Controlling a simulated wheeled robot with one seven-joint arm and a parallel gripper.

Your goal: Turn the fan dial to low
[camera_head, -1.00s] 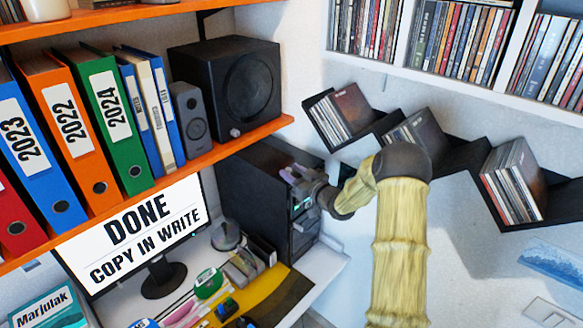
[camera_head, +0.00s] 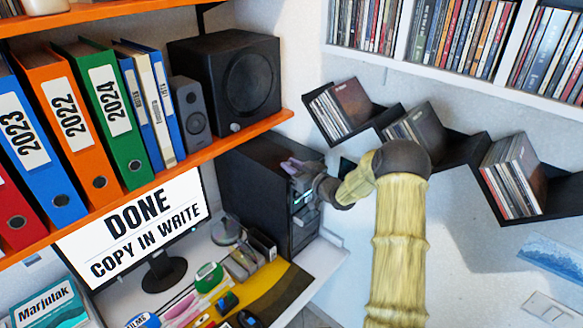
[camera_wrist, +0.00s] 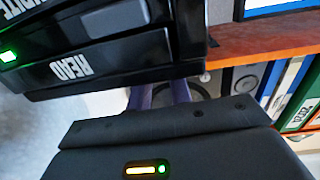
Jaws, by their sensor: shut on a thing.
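The black computer tower (camera_head: 247,192) stands on the white desk under the orange shelf. My gripper (camera_head: 291,166) is at the upper part of its front, with its pale purple fingers at the panel. In the wrist view my gripper's purple fingers (camera_wrist: 160,97) show between the tower front and my dark gripper housing. The tower's front (camera_wrist: 85,65) fills the upper left there, with the word READ and a green light (camera_wrist: 8,55). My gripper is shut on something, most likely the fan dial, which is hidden. I cannot tell the dial's setting.
A large black speaker (camera_head: 228,85) and several binders stand on the orange shelf (camera_head: 215,158) above the tower. A monitor (camera_head: 132,235) and small desk items are to the left. Zigzag disc shelves (camera_head: 465,158) hang on the right wall.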

